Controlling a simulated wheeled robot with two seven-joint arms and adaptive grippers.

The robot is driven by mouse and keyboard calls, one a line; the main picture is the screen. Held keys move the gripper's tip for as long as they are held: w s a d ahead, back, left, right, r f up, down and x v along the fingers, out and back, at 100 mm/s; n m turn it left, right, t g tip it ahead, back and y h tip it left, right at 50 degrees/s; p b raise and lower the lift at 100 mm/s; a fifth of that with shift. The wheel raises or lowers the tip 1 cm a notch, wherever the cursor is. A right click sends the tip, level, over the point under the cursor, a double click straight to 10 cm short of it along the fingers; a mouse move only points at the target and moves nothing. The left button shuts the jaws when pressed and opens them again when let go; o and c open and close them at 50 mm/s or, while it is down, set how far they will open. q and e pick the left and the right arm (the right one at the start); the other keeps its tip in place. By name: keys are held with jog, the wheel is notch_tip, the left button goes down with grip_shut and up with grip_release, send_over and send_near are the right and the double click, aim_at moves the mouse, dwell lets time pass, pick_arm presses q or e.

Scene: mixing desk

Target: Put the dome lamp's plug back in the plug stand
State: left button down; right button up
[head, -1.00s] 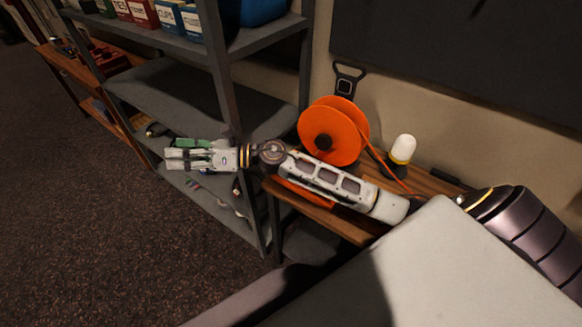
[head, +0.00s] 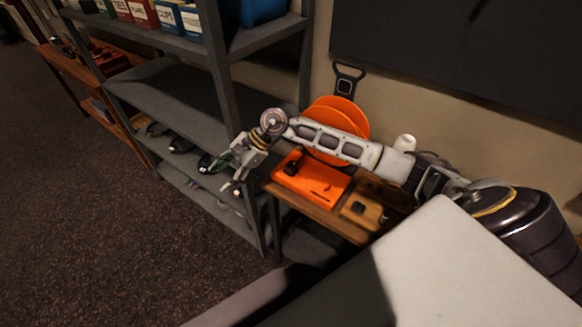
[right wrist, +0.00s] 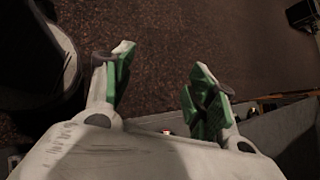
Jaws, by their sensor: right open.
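My right gripper (head: 232,180) is open and empty, in front of the grey shelf unit and left of the wooden bench. In the right wrist view its green-padded fingers (right wrist: 160,62) stand apart over the dark floor. The dome lamp (head: 405,142) shows only its white top behind my right arm. A small wooden block (head: 365,208) with a dark piece on it sits on the bench; I cannot tell whether this is the plug stand. An orange tray (head: 318,186) holds a small black item (head: 291,168), which I cannot identify as the plug. My left gripper is out of view.
A large orange reel (head: 325,110) stands behind my right forearm. The grey shelf unit (head: 225,90) has uprights close to my gripper and dark items on a low shelf. A pale panel (head: 440,265) fills the lower right. The floor (head: 90,220) at left is clear.

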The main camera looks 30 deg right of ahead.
jog(key=d+n+h, duration=0.1)
jog(key=d+h, duration=0.2)
jog(key=d, duration=0.4)
jog(key=d+n+g+h, duration=0.1)
jog(key=d+h, duration=0.2)
jog(key=d, duration=0.5)
jog(key=w+d+f+h, duration=0.1)
jog(key=d+h, duration=0.2)
jog(key=d, duration=0.5)
jog(key=shift+d+n+g, duration=0.15)
jog(key=shift+n+g, duration=0.15)
jog(key=shift+n, duration=0.1)
jog(key=shift+f, duration=0.25)
